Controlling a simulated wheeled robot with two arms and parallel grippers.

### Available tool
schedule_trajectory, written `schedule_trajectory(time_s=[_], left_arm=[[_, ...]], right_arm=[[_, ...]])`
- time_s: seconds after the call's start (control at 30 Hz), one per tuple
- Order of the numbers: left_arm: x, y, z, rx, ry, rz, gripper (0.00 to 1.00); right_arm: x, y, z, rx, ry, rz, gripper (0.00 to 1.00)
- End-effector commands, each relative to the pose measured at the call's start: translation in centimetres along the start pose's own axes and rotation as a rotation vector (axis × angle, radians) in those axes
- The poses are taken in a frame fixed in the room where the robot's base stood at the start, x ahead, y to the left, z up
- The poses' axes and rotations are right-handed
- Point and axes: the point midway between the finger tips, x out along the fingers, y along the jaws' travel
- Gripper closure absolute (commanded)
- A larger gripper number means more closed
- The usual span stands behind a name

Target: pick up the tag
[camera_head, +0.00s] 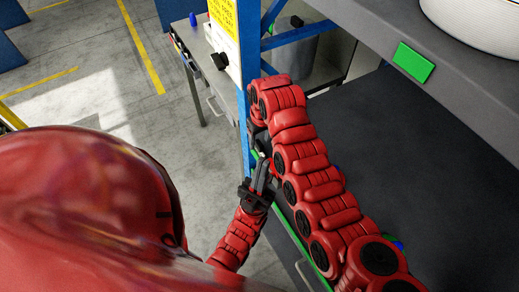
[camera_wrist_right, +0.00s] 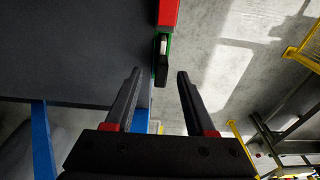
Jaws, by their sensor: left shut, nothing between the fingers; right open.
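A flat green rectangular tag (camera_head: 413,63) is on the front edge of the upper shelf in the head view, apart from both grippers. My left gripper (camera_head: 262,170) is shut and empty beside the lower shelf's front edge. My right gripper (camera_head: 257,132) is just above it in the head view, partly hidden by my red right arm. In the right wrist view my right gripper (camera_wrist_right: 160,73) is open and empty. Ahead of its fingers is a dark piece (camera_wrist_right: 160,66) with a small pale patch, at the shelf edge; I cannot tell exactly what it is.
The dark lower shelf (camera_head: 430,165) has a green strip (camera_head: 308,250) along its front edge. A blue upright (camera_head: 249,50) with a yellow sign (camera_head: 223,14) stands close beyond my right gripper. A white round container (camera_head: 480,20) stands on the upper shelf. Floor to the left is open.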

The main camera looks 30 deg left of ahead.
Motion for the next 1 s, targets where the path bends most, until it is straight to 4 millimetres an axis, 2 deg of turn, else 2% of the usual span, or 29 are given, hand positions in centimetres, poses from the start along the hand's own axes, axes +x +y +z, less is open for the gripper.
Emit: schedule_trajectory(time_s=[0.03,0.1,0.37,0.67,1.0], left_arm=[[-0.2,0.0,0.0,0.000,0.000,0.000,1.00],[-0.5,0.0,0.1,0.000,0.000,0.000,1.00],[-0.4,0.0,0.1,0.000,0.000,0.000,1.00],[-0.4,0.0,0.1,0.000,0.000,0.000,1.00],[-0.4,0.0,0.1,0.000,0.000,0.000,1.00]], right_arm=[[1.1,-0.1,0.1,-0.001,-0.006,-0.001,0.45],[2.0,0.0,0.1,0.001,-0.002,-0.001,0.45],[2.4,0.0,0.0,0.001,0.000,-0.001,0.47],[2.4,0.0,0.0,0.001,0.000,-0.001,1.00],[2.4,0.0,0.0,0.001,0.000,-0.001,1.00]])
